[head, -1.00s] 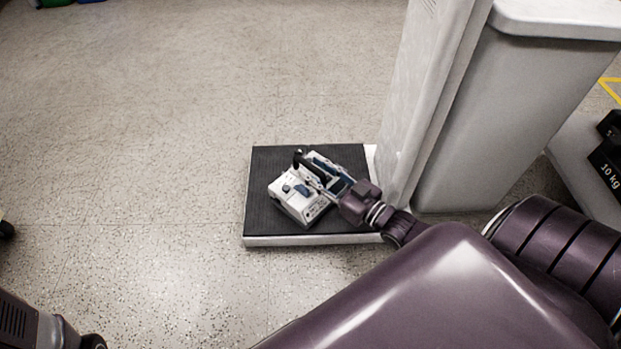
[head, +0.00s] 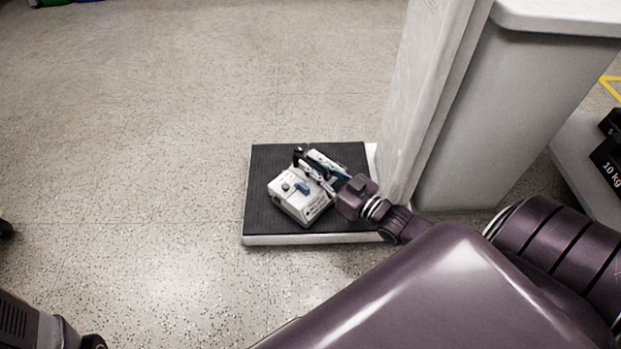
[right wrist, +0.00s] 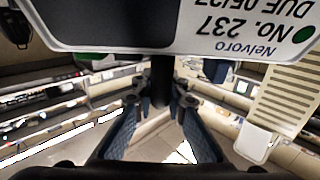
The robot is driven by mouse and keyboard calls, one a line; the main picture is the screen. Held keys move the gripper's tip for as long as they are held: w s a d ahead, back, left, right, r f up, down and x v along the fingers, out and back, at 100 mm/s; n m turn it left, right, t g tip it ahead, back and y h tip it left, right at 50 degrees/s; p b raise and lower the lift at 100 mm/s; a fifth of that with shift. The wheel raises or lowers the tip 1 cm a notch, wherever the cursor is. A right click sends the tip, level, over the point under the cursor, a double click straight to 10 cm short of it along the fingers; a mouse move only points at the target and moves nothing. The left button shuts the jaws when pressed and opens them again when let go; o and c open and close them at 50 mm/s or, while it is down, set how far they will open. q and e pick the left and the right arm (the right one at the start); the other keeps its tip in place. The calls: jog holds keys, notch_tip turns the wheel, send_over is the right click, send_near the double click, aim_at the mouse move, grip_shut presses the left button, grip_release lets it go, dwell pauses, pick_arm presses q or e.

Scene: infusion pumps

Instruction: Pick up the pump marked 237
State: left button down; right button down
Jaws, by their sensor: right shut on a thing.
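The pump marked 237 (head: 298,193) is a white box with a blue part and a dark knob on top. It is on or just over the black platform (head: 265,220); I cannot tell if it touches. Its label (right wrist: 235,35) shows upside down in the right wrist view and reads "No. 237". My right gripper (head: 310,162) is at the pump's back right side. In the right wrist view its fingertips (right wrist: 160,98) are shut on a dark upright bar (right wrist: 161,78) at the pump. My left gripper is out of view; only part of my left arm shows.
A pale column (head: 425,95) and a large grey bin-like body (head: 510,110) stand right of the platform. A black 10 kg weight (head: 608,165) lies at the far right.

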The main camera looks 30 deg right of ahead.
jog(key=shift+r, duration=0.2)
